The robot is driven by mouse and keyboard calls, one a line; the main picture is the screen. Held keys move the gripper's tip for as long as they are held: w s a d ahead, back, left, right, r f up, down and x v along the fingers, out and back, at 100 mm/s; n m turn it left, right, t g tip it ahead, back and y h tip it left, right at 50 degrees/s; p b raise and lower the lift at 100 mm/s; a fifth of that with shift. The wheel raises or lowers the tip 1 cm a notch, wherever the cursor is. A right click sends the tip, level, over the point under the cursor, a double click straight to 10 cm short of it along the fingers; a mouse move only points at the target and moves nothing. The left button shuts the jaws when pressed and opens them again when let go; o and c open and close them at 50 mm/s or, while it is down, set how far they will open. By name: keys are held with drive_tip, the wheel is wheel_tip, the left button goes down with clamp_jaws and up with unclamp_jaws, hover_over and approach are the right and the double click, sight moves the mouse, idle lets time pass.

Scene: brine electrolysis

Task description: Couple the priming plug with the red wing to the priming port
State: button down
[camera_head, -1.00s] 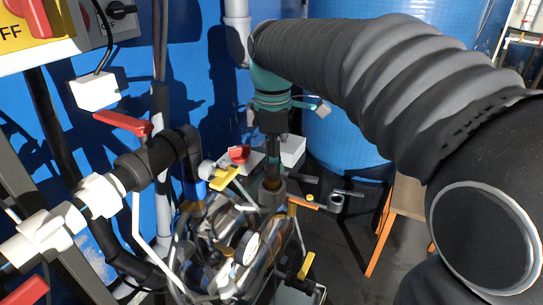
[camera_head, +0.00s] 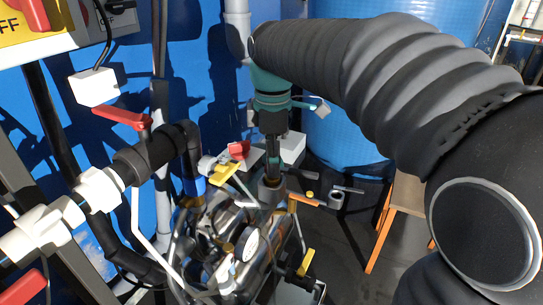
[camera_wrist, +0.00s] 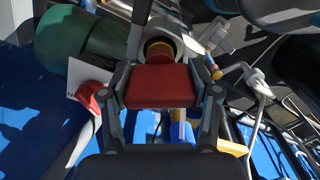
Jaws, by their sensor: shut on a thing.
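In the wrist view my gripper (camera_wrist: 158,92) is shut on the red wing (camera_wrist: 158,85) of the priming plug, a flat red block between its two fingers. Just beyond the wing is a round grey fitting with a brass-yellow ring (camera_wrist: 159,48), probably the plug's end or the priming port; I cannot tell which. In the head view my gripper (camera_head: 273,165) points down over a grey cylindrical fitting (camera_head: 271,190) on the clear vessel, likely the port. The plug is mostly hidden there, and whether it touches the port cannot be told.
A yellow-handled valve (camera_head: 223,174) and a red knob (camera_head: 239,150) stand close left of my gripper. An orange handle (camera_head: 304,200) is close right. A pressure gauge (camera_head: 250,246) sits below. A red-handled pipe valve (camera_head: 123,118) is at left; a blue tank (camera_head: 345,130) stands behind.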

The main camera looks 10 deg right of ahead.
drive_tip(key=shift+f, duration=0.6)
idle(1.3)
drive_tip(key=shift+c, duration=0.9)
unclamp_jaws()
wheel_tip(320, 180, up, 11)
drive_tip(key=shift+f, duration=0.1)
drive_tip(key=shift+r, duration=0.5)
drive_tip(key=shift+s+d+m, duration=0.25)
drive_tip(key=shift+s+m, duration=0.05)
drive_tip(key=shift+s, duration=0.05)
drive_tip(key=s+d+f+m+t, duration=0.2)
drive_tip(key=s+d+f+m, duration=0.2)
drive_tip(key=s+f+m, duration=0.4)
drive_tip(key=s+d+f+m+t, duration=0.3)
drive_tip(key=s+d+f+m, duration=0.1)
drive_tip(key=s+f+m, duration=0.4)
drive_tip(key=shift+s+d+f+m+t, duration=0.3)
drive_tip(key=shift+s+d+f, duration=0.1)
drive_tip(key=shift+f, duration=0.45)
